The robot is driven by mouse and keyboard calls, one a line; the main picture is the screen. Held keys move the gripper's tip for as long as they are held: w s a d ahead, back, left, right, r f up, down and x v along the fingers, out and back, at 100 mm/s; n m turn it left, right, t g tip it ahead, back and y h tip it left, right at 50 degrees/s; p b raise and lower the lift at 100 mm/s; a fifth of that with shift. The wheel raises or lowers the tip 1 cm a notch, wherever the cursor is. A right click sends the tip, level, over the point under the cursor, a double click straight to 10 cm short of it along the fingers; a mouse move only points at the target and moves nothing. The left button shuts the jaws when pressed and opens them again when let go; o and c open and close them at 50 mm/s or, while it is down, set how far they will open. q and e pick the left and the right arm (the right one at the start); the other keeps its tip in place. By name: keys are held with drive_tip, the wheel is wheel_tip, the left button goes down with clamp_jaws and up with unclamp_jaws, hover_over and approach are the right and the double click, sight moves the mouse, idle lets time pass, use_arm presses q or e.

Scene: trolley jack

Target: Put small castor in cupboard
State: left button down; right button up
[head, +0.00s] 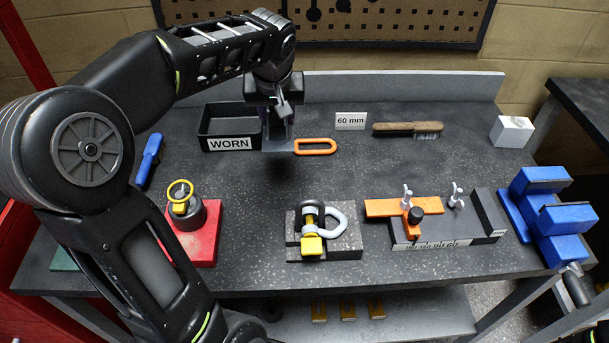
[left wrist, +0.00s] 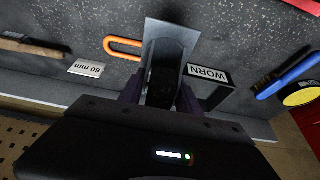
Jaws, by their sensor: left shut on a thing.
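My left gripper (head: 279,108) hangs over the back of the bench, just right of the black WORN tray. It is shut on a grey metal piece (head: 276,146) with a flat plate at its lower end. In the left wrist view the piece (left wrist: 168,32) sticks out from between the fingers (left wrist: 160,98), with a dark part below the plate. I cannot tell for sure whether it is the small castor, as the fingers hide part of it. No cupboard can be made out for sure. My right gripper is not in view.
The WORN tray (head: 228,122) and an orange link (head: 315,146) lie close to the held piece. A brush (head: 408,129), a red block (head: 207,240), a shackle fixture (head: 345,245), an orange clamp (head: 392,208) and a blue vice (head: 550,210) stand around. The middle bench is clear.

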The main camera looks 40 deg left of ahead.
use_arm(q)
drive_tip(key=shift+w+a+f+b, duration=0.1)
drive_tip(key=shift+f+b, duration=0.2)
drive_tip(key=shift+f, duration=0.3)
drive_tip(key=shift+r, duration=0.1)
drive_tip(key=shift+f, duration=3.15)
drive_tip(key=shift+f+p, duration=0.35)
drive_tip(key=shift+f, duration=1.5)
